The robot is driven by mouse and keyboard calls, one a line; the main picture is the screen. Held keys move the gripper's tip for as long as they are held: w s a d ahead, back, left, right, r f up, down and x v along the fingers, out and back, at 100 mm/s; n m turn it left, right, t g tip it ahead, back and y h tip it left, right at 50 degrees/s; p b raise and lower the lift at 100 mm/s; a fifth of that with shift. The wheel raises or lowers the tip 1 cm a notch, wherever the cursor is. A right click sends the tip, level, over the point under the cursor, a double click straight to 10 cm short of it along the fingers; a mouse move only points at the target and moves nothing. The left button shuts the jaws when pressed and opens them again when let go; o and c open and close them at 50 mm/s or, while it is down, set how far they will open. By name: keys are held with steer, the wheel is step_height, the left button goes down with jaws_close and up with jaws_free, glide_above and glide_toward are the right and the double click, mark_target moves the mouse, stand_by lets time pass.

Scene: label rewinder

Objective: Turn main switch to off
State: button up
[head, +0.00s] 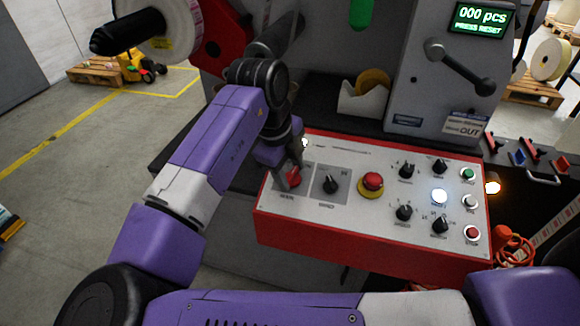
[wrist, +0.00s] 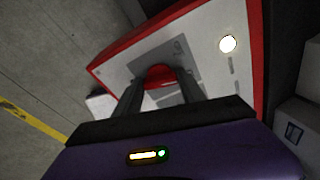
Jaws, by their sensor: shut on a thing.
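The main switch (head: 293,178) is a red rotary knob on a grey plate at the left end of the red-framed control panel (head: 330,219). My gripper (head: 289,173) reaches down onto it from above. In the wrist view, the red knob (wrist: 159,75) sits between the two dark fingers of my gripper (wrist: 161,79), and the fingers are shut on it. The fingers partly cover the knob, and its exact angle cannot be told. A lit white lamp (wrist: 228,44) is on the panel near the knob; it also shows in the head view (head: 304,143).
Right of the main switch are a black rotary knob (head: 330,184) and a red emergency stop button (head: 372,181) on a yellow base. Several knobs and buttons fill the panel's right side. A label roll (head: 172,25) is at upper left.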

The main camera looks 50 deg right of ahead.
steer(key=n+p, duration=0.1)
steer(key=n, duration=0.3)
steer(key=shift+r+n+h+p, duration=0.1)
steer(key=shift+n+h+p, duration=0.2)
steer(key=shift+p, duration=0.05)
steer(key=n+p, duration=0.1)
steer(key=n, duration=0.3)
steer(key=shift+a+t, duration=0.15)
steer(key=shift+t, duration=0.15)
steer(key=shift+n, duration=0.3)
steer(key=o, duration=1.4)
steer(key=shift+c, duration=0.2)
steer(key=v, duration=0.7)
steer(key=shift+a+r+p, duration=0.25)
steer(key=shift+p, duration=0.1)
